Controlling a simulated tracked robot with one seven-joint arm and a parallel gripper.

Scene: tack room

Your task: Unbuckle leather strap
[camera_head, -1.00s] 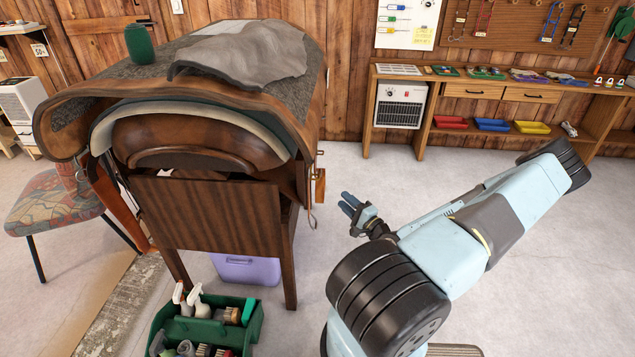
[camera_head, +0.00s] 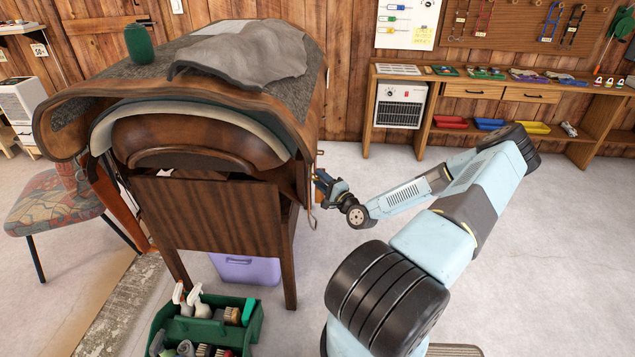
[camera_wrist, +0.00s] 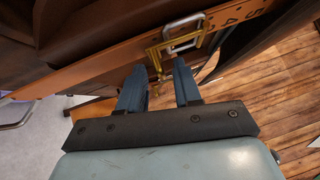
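The leather strap (camera_wrist: 92,70) is tan and runs diagonally across the wrist view. Its end at upper right carries dark holes and numbers. A buckle (camera_wrist: 157,57) with a brass frame and a silvery loop sits on the strap. My gripper (camera_wrist: 157,68) has its two blue fingers apart, with nothing held between them. The fingertips are just below the strap and close to the buckle; I cannot tell whether they touch. In the head view my gripper (camera_head: 320,180) is at the right side of the saddle (camera_head: 192,142), and its tips are hard to make out there.
The saddle rests on a dark wooden stand (camera_head: 215,215), with a grey cloth (camera_head: 245,55) and a green cylinder (camera_head: 139,44) on top. A green caddy (camera_head: 207,330) and a lilac box (camera_head: 245,268) are below.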

